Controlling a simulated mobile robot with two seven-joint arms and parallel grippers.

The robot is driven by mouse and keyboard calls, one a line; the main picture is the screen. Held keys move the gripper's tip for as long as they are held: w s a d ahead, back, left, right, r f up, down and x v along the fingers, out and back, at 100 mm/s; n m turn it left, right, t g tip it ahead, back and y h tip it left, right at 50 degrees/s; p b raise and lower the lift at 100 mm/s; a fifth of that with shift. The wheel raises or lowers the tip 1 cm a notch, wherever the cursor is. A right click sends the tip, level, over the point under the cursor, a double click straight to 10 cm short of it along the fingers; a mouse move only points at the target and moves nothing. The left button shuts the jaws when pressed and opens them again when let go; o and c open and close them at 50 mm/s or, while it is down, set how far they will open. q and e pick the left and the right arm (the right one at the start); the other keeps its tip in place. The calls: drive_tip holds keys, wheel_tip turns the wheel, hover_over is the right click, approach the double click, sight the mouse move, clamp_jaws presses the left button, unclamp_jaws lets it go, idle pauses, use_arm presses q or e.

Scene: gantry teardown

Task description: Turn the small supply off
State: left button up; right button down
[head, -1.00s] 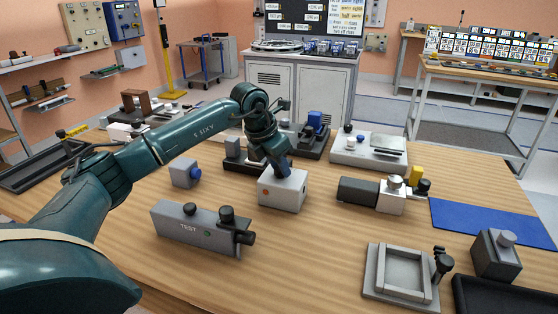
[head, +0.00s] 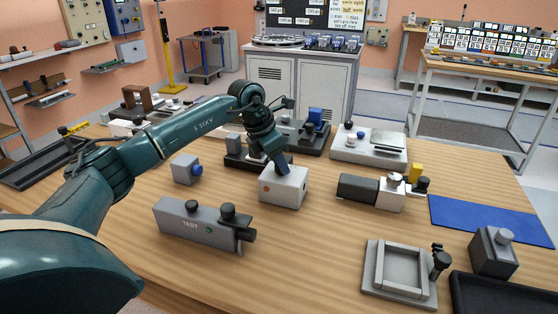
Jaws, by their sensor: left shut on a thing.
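A small white box (head: 284,191) with an orange-red spot on its front stands on the wooden bench; it looks like the small supply. My left gripper (head: 283,170) reaches down to the top of this box from behind. It is shut on a small part at the box's top, and the fingers hide that part. I cannot read a switch position. My right gripper is not in view.
A grey TEST block (head: 200,224) with black knobs stands in front. A grey block with a blue knob (head: 185,169) is left of the box. A black-and-white unit (head: 372,192) stands right. A frame fixture (head: 403,272) is front right. Bare bench lies between them.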

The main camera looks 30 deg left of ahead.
use_arm(q)
drive_tip(key=o, duration=1)
drive_tip(key=shift+c, duration=0.2)
drive_tip(key=p+v, duration=0.1)
drive_tip(key=v, duration=1.2)
drive_tip(key=shift+r, duration=0.15)
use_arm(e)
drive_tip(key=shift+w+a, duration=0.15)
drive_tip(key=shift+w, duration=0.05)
use_arm(q)
drive_tip(key=shift+s+d, duration=0.1)
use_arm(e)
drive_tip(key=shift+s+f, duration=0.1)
